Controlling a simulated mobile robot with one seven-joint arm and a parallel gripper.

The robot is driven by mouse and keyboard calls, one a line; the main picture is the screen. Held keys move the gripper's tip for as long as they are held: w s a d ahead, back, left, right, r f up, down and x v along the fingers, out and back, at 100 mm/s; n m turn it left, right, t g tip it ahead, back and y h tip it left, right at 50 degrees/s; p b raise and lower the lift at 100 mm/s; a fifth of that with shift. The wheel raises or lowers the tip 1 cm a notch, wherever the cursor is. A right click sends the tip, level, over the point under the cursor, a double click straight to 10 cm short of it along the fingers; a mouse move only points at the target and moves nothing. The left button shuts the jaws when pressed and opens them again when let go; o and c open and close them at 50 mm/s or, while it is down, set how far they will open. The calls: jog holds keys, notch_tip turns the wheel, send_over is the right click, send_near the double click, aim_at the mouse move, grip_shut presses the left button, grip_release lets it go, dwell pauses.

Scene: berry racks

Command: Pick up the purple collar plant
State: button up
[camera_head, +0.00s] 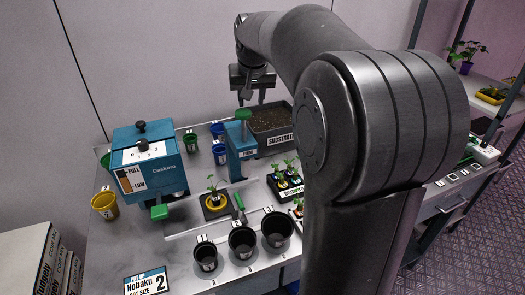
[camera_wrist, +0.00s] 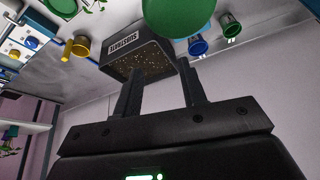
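A leafy plant with a purple base (camera_head: 466,67) stands on the shelf at the far right in the head view. It is small there, and I cannot tell whether the purple is a collar or a pot. A plant with a yellow collar (camera_head: 214,201) stands on a dark square base on the bench. More small seedlings (camera_head: 287,168) stand in a black tray, partly hidden by my arm. My gripper (camera_head: 257,101) is above the back of the bench, near the substrate tub, far from the purple-based plant. In the wrist view my gripper (camera_wrist: 160,88) has its fingers apart with nothing between them.
The substrate tub (camera_head: 270,134) sits behind a blue dispenser (camera_head: 240,158) with a green knob. A teal machine (camera_head: 150,165) stands at left beside a yellow pot (camera_head: 104,205). Black cups (camera_head: 241,241) line the front. My arm hides the bench's right part.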

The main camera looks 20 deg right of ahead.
jog(key=d+f+m+g, duration=0.1)
jog(key=d+f+g, duration=0.1)
jog(key=d+f, duration=0.55)
jog(key=g+y, duration=0.1)
jog(key=g, duration=0.1)
send_over(290, 166)
jog(key=shift+m, duration=0.4)
jog(key=f, duration=1.1)
jog(key=shift+w+d+f, duration=0.2)
jog(key=shift+d, duration=0.05)
jog(key=shift+a+f, duration=0.15)
jog(key=shift+f, duration=1.45)
jog(key=shift+a+f, duration=0.1)
jog(key=shift+f, duration=1.45)
grip_shut()
